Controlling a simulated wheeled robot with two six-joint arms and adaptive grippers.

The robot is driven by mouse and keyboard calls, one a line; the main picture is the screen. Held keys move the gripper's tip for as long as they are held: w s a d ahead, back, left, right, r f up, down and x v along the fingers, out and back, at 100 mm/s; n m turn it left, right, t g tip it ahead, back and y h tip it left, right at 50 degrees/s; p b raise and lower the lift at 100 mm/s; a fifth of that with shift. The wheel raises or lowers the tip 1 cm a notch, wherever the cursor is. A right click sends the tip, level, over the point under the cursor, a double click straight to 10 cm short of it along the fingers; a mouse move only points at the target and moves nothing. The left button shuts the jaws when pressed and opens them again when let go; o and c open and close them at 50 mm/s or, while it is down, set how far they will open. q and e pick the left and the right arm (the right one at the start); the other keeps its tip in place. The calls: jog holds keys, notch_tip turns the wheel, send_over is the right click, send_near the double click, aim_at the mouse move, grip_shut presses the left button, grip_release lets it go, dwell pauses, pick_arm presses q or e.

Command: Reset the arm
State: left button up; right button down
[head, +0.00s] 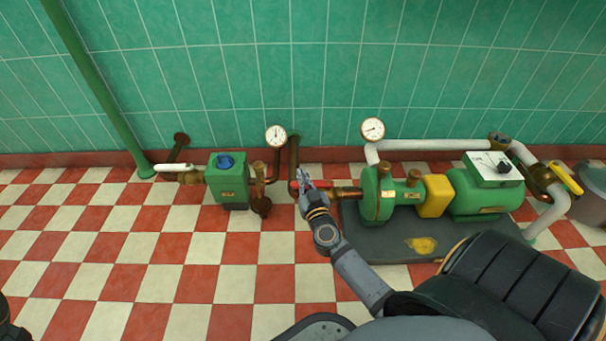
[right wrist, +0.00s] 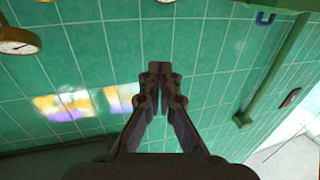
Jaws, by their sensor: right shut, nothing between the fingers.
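My right arm reaches up from the lower right in the head view, and its gripper (head: 303,180) is near the pipe joint left of the green pump. I cannot tell whether it touches the pipe. In the right wrist view the right gripper (right wrist: 159,75) has its fingers together with nothing between them, in front of the green tiled wall (right wrist: 220,60). My left gripper is not in view; only a dark bit of something shows at the lower left edge of the head view.
A green pump (head: 379,194) with a yellow coupling (head: 435,196) and green motor (head: 484,203) stands on a dark base (head: 375,245). A green box with a blue knob (head: 228,180) stands to the left. Gauges (head: 276,136) stand near the wall. The checkered floor (head: 150,250) at left is clear.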

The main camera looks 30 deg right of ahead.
jog(key=shift+r, duration=0.8)
